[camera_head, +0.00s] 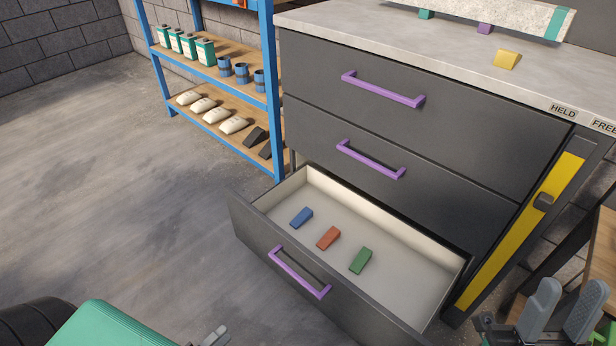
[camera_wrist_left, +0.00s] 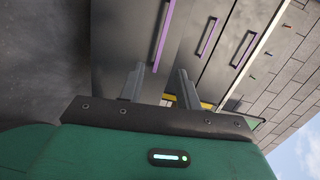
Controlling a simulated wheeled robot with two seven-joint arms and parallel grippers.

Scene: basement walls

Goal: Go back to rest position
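My left gripper (camera_wrist_left: 160,84) shows two fingers apart with nothing between them in the left wrist view. In the head view only a fingertip of it (camera_head: 216,336) shows at the bottom edge, in front of the open bottom drawer and apart from its handle (camera_head: 298,273). My right gripper (camera_head: 562,308) is at the bottom right of the head view, fingers upward and apart, empty. The bottom drawer (camera_head: 285,300) is pulled out. It holds a blue wedge (camera_head: 301,217), a red wedge (camera_head: 328,237) and a green wedge (camera_head: 360,260), lying apart.
The grey cabinet (camera_head: 430,130) has two shut drawers above. A yellow wedge (camera_head: 507,60) sits on its worktop (camera_head: 420,40). A blue shelf rack (camera_head: 272,100) stands behind left. A wooden table (camera_head: 575,250) is near my right gripper. The floor (camera_head: 120,190) at left is clear.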

